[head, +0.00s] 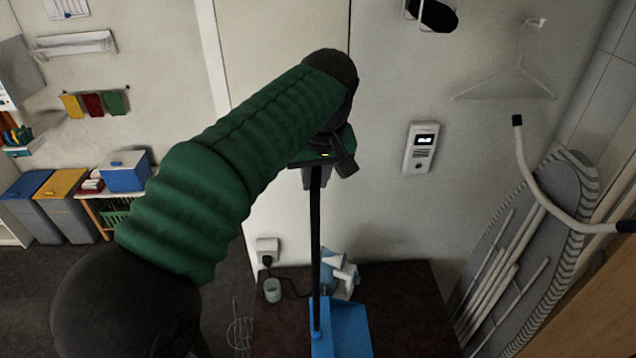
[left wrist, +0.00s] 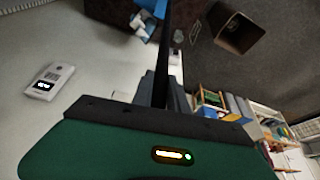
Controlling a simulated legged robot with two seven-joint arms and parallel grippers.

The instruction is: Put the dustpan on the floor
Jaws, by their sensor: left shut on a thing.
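The dustpan has a blue pan (head: 343,328) and a long thin black handle (head: 316,240). In the head view it hangs upright below my left gripper (head: 312,178), which is shut on the upper handle. In the left wrist view, the handle (left wrist: 173,55) runs away from the left gripper (left wrist: 162,88) towards the blue pan (left wrist: 152,8) at the top edge. The pan overlaps a dark brown surface in the head view; I cannot tell whether it touches it. The grey floor (head: 228,285) shows to the left. My right gripper is not in view.
The dark brown surface (head: 405,305) carries a blue and white appliance (head: 341,272) and a small cup (head: 272,290). A wire whisk-like thing (head: 240,330) is left of it. An ironing board (head: 540,225) leans at right. Bins (head: 62,190) stand far left. A brown bin (left wrist: 238,32) shows in the wrist view.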

